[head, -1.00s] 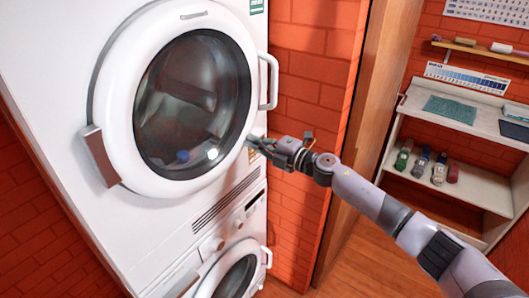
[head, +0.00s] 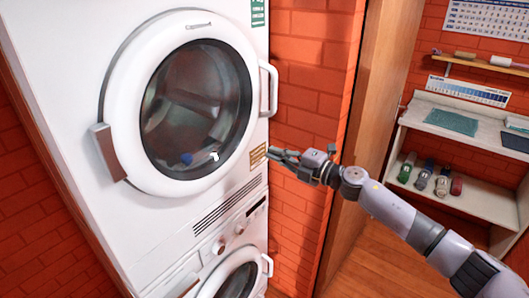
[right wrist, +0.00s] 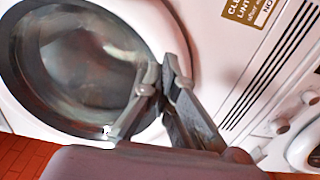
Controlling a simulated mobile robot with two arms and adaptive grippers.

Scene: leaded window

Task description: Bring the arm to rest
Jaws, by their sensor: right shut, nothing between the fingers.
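My right arm (head: 400,215) reaches in from the lower right in the head view. My right gripper (head: 272,153) is shut and empty in front of the upper machine's front, just right of and below its round door (head: 125,150). In the right wrist view the fingers of the gripper (right wrist: 163,72) show in front of the door glass (right wrist: 75,65) and the white panel. A small gap seems to separate the fingertips from the machine, but contact is hard to judge. My left gripper is not in view.
The upper machine's door looks shut, with its handle (head: 272,88) on the right. A second white machine (head: 205,252) stands below. A brick wall (head: 310,75) and wooden post (head: 368,110) stand right of them. A shelf unit (head: 470,195) with several bottles is farther right.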

